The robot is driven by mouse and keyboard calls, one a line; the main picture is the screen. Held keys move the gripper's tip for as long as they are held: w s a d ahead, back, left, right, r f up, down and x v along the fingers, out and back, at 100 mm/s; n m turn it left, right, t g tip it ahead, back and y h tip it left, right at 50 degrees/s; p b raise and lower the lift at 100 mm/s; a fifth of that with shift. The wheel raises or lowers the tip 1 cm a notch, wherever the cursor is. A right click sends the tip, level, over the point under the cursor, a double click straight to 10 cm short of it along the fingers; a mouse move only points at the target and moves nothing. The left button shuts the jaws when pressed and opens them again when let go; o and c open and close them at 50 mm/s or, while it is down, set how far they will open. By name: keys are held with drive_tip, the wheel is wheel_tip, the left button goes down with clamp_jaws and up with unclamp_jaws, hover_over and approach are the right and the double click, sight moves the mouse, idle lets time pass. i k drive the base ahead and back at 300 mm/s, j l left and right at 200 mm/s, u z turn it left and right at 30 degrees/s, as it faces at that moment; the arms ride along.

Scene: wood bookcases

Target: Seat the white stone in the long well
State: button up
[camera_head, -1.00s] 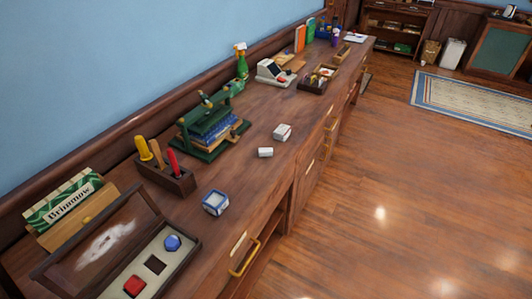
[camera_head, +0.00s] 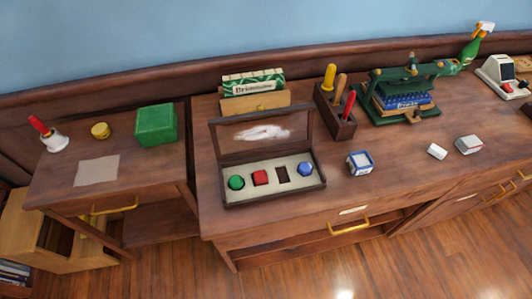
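An open dark wood case (camera_head: 262,199) stands on the counter with its lid up and a pale lining. In its row sit a green stone (camera_head: 236,182), a red square stone (camera_head: 260,177) and a blue stone (camera_head: 305,169). Between the red and blue ones is an empty dark rectangular well (camera_head: 282,174), slightly long. A small plain white block (camera_head: 437,151), which looks like the white stone, lies on the counter to the right of the case. It is apart from other things. My gripper is not in view.
Between case and white block stands a blue-and-white box (camera_head: 360,163). Behind are a tool holder (camera_head: 338,122) and a green press (camera_head: 400,105). A side desk (camera_head: 60,186) holds a bell (camera_head: 52,137) and green box (camera_head: 156,125).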

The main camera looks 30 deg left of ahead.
sight(281, 167)
drive_tip(key=i+l+u, duration=0.1)
drive_tip(key=u, duration=0.35)
drive_tip(key=i+l+u, duration=0.1)
drive_tip(key=l+u, duration=0.15)
drive_tip(key=u, duration=0.2)
drive_tip(key=i+l+u, duration=0.2)
drive_tip(key=l, duration=0.55)
drive_tip(key=i+l+u, duration=0.15)
drive_tip(key=l, duration=0.65)
drive_tip(key=l+u, duration=0.2)
drive_tip(key=l, duration=0.55)
